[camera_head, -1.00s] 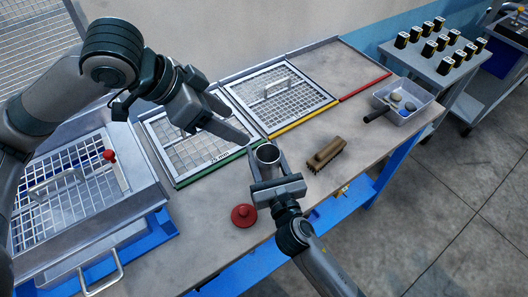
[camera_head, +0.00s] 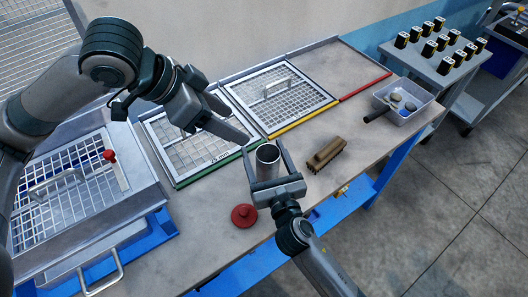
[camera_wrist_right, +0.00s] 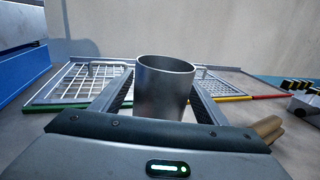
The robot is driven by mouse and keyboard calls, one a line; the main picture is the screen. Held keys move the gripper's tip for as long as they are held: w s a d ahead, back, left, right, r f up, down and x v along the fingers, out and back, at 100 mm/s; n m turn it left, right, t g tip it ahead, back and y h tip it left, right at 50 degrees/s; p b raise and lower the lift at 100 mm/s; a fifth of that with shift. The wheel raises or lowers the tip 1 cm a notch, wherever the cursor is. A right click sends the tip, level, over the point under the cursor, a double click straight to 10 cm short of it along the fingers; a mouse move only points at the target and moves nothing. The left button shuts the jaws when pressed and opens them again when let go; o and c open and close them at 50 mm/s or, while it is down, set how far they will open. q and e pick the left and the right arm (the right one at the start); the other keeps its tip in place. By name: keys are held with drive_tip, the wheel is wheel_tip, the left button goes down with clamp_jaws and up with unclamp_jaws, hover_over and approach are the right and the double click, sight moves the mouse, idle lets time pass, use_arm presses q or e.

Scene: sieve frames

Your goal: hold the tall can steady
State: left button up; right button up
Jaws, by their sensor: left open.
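My right gripper (camera_head: 265,147) has one finger on each side of the can. The fingers are spread, with a visible gap at the can's left side, so it is open around the can. The can's base is partly hidden by the gripper body. My left gripper (camera_head: 239,125) is open and empty, above the green-edged sieve frame (camera_head: 205,168), up and left of the can.
A red knob (camera_head: 244,215) lies left of my right gripper, and a brown brush (camera_head: 326,154) to its right. A yellow-edged sieve frame (camera_head: 302,119) and a red-edged bay (camera_head: 365,88) lie behind.

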drive_tip(key=shift+s, duration=0.1)
drive_tip(key=v, duration=1.2)
drive_tip(key=shift+r, duration=0.1)
idle(0.4)
